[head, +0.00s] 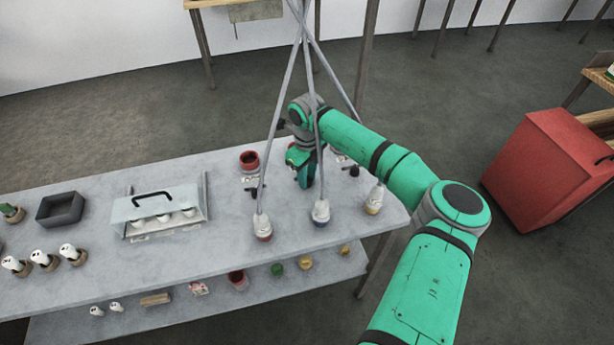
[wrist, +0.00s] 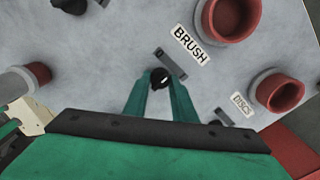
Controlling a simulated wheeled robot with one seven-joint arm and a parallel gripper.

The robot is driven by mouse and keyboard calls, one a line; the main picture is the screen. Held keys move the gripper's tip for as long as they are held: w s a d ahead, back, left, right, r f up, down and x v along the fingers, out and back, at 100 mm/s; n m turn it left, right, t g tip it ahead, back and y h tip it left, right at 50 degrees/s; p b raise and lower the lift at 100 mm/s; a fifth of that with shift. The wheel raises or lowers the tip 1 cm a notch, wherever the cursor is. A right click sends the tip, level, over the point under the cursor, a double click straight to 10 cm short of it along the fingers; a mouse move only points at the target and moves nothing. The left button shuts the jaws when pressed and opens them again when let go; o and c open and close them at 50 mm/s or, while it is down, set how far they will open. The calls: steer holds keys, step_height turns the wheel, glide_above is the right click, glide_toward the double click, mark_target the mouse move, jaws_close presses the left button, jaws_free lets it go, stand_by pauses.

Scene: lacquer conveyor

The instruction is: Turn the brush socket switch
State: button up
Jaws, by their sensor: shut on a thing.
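The brush socket switch (wrist: 159,78) is a small dark knob in the middle of the wrist view, beside a label reading "BRUSH". My gripper (wrist: 160,85) has its two green fingers around the knob and is shut on it. A grey slotted plate (wrist: 171,63) lies between the knob and the label. The red brush socket (wrist: 232,18) is a round cup up and to the right of it. In the head view my gripper (head: 305,178) points down at the tabletop, and the arm hides the switch there.
Another red socket (wrist: 279,93) stands by a second label. On the grey table (head: 100,181), three hanging hoses end in jars (head: 320,212) close to my gripper. A lidded case (head: 158,205) and a dark tray (head: 60,208) stand left. A red cabinet (head: 545,170) stands right.

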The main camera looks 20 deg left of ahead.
steer(key=n, duration=0.6)
steer(key=shift+a+r, duration=0.1)
steer(key=shift+n, duration=0.4)
steer(key=o, duration=1)
steer(key=shift+o, duration=0.2)
step_height(320, 180, up, 11)
